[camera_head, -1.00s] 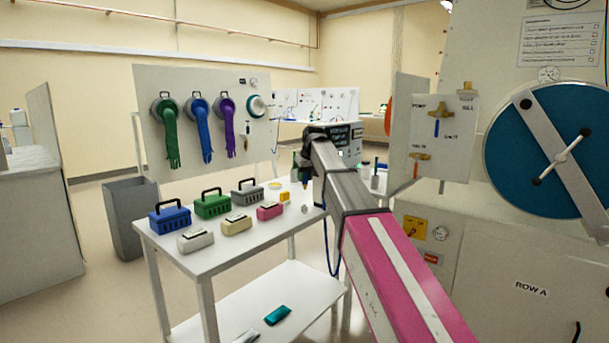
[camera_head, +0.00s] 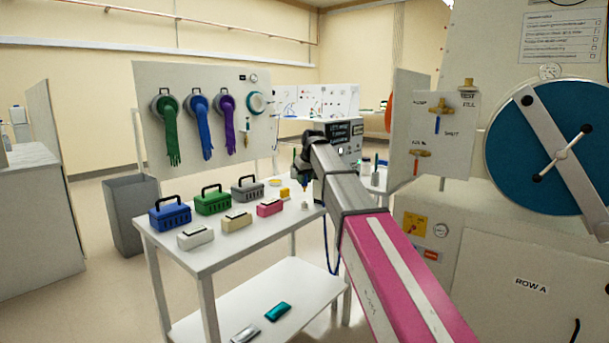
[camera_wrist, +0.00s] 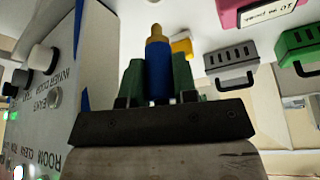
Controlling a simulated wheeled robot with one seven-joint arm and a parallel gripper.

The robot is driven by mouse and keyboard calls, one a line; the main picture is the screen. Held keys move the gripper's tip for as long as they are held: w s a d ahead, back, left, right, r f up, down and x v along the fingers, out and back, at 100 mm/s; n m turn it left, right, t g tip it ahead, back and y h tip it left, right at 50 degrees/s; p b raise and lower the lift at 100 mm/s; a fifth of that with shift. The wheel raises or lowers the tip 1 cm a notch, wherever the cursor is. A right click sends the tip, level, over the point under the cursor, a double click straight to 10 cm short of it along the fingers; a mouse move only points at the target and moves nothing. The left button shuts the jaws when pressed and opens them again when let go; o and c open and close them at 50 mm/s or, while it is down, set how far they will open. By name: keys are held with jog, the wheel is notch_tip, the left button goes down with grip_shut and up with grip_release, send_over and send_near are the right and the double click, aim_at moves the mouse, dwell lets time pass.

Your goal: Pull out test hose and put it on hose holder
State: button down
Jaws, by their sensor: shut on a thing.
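My gripper (camera_wrist: 158,85) is shut on the test hose's end, a blue sleeve (camera_wrist: 158,72) with a brass tip, held between its green fingers in the wrist view. The tip points away from my wrist. A strip of blue hose (camera_wrist: 80,32) shows to the left. In the head view my gripper (camera_head: 303,180) is above the far right part of the white table, largely hidden behind my arm. The blue hose (camera_head: 331,262) hangs in a loop below my arm past the table's right edge. I cannot pick out the hose holder with certainty.
A grey control box (camera_wrist: 85,85) with knobs stands close left of my gripper in the wrist view. The white table (camera_head: 205,258) carries blue, green and grey baskets and small boxes. A panel with valves (camera_head: 440,130) and a blue reel (camera_head: 545,150) are at right.

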aim_at(306, 179)
jog(key=shift+f, duration=1.55)
jog(key=shift+f, duration=1.6)
jog(key=c, duration=0.8)
grip_release()
jog(key=shift+r, duration=0.1)
jog(key=v, duration=1)
jog(key=shift+s+d+r, duration=0.15)
jog(key=shift+r, duration=0.15)
